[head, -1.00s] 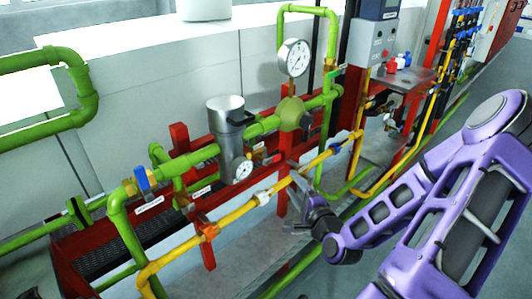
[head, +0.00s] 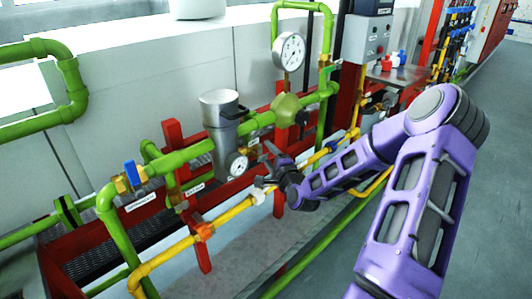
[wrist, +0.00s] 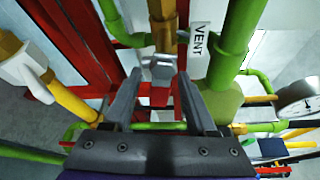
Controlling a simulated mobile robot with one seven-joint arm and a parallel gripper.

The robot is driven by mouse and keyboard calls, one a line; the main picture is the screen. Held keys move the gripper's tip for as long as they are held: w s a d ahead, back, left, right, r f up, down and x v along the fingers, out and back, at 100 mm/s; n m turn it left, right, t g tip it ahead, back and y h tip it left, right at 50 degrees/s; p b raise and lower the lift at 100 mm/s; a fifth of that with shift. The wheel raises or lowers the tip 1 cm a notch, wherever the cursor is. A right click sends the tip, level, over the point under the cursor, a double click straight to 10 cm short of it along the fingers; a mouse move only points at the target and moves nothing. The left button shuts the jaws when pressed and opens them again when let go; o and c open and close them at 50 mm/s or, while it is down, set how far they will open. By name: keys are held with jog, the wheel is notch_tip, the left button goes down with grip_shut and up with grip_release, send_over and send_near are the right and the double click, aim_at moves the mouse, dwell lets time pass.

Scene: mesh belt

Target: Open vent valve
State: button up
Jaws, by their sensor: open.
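A brass valve (wrist: 162,22) on a pipe stands beside a white label reading VENT (wrist: 199,40) at the top of the wrist view. A pale metal handle piece (wrist: 160,68) sits below the brass body. My gripper (wrist: 157,85) is open, with its two dark fingers apart and the handle piece between and just beyond their tips. I cannot tell whether they touch it. In the head view my gripper (head: 270,168) is in front of the red frame, right of the small lower gauge (head: 237,165). It hides most of the vent valve there.
A yellow pipe (head: 235,212) with a white fitting (head: 258,197) runs just below my gripper. Green pipes, a metal canister (head: 222,118) and a large gauge (head: 290,50) stand close behind. A blue-handled valve (head: 130,174) is at left. Open floor lies at right.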

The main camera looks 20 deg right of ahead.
jog(key=shift+w+f, duration=0.1)
jog(key=shift+w, duration=0.85)
grip_shut()
